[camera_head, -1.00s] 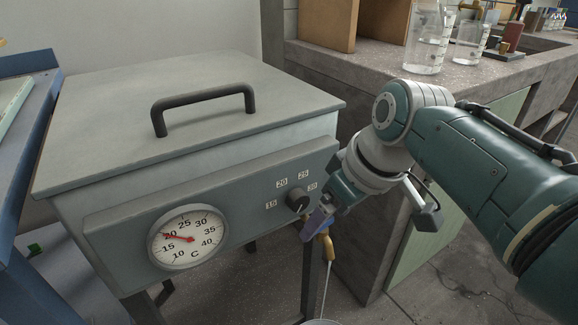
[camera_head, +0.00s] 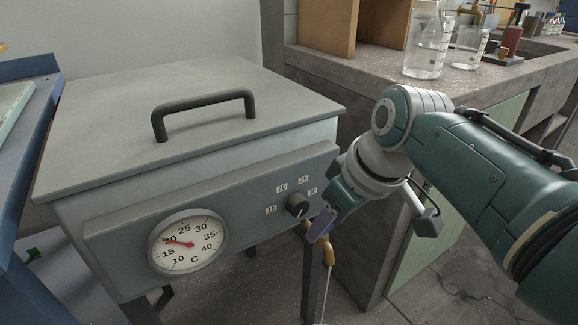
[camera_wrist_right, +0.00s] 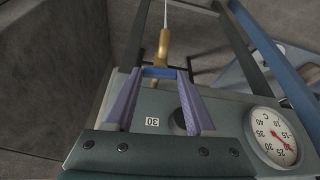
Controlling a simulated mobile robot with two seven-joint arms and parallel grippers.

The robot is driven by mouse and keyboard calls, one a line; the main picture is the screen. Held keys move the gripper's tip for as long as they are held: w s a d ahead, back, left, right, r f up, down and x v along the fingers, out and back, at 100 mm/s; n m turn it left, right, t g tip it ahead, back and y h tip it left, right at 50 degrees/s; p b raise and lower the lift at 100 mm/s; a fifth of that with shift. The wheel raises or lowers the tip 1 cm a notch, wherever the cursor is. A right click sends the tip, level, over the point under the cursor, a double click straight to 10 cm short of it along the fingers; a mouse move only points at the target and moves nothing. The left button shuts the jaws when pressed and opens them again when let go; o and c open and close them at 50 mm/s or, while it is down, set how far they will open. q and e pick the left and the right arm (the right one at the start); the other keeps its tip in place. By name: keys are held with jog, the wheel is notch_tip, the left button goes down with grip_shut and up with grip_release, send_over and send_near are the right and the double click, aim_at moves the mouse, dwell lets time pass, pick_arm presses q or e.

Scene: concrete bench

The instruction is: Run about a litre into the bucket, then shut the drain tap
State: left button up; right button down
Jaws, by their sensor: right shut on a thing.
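A grey lidded tank (camera_head: 120,115) stands on legs, with a dial thermometer (camera_head: 187,242) and a black knob (camera_head: 298,205) on its front. A brass drain tap (camera_head: 329,254) hangs below the panel at the right. A thin water stream (camera_head: 325,292) falls from its spout. My right gripper (camera_head: 318,230) is at the tap. In the right wrist view the tap's blue handle (camera_wrist_right: 158,72) is between the purple fingers, which are shut on it; the brass spout (camera_wrist_right: 163,45) is beyond. The bucket cannot be made out now. My left gripper is not in view.
A stone bench (camera_head: 480,85) on the right carries glass beakers (camera_head: 424,55) close above my right arm. A blue table (camera_head: 25,140) stands at the left edge. Open floor shows beneath the tank.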

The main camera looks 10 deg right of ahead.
jog(key=shift+s+r+m+p, duration=0.15)
jog(key=shift+m+p, duration=0.15)
jog(key=shift+p, duration=0.25)
jog(key=shift+m+h+p, duration=0.3)
jog(key=shift+m, duration=0.2)
jog(key=shift+c, duration=1.2)
grip_release()
jog(key=p+v, duration=0.6)
jog(key=v, duration=0.3)
jog(key=shift+s+r+p, duration=0.15)
jog(key=shift+r+p, duration=0.1)
jog(key=shift+p, duration=0.1)
